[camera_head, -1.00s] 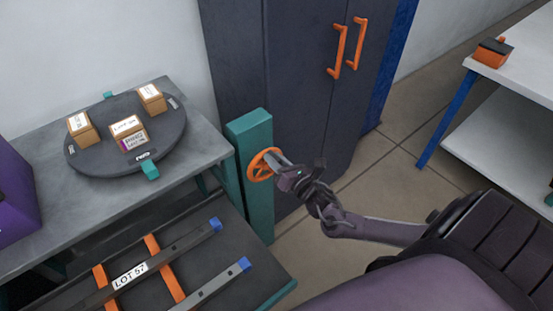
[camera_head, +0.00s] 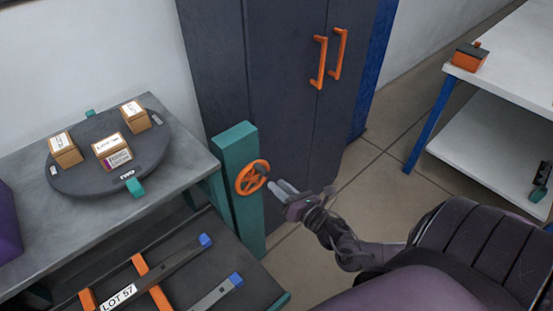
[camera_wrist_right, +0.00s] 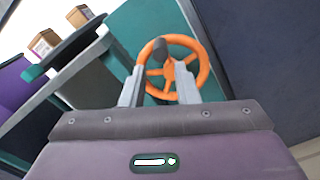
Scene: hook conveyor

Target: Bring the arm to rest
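My right gripper (camera_head: 278,186) is just to the right of an orange handwheel (camera_head: 252,178) on a teal post (camera_head: 237,148). In the right wrist view its two grey fingers (camera_wrist_right: 159,75) are apart, with nothing held between them. The handwheel (camera_wrist_right: 201,70) lies beyond the fingertips there, and its dark knob (camera_wrist_right: 160,50) shows in line with the gap. In the head view a small gap separates the fingertips from the wheel. My left gripper is not in view.
A round dark turntable (camera_head: 80,183) with three small boxes stands on the grey table at left. A rack holds bars marked LOT 57 (camera_head: 118,299). A dark cabinet (camera_head: 285,90) with orange handles stands behind the post. A white table (camera_head: 515,60) is at right, with floor between.

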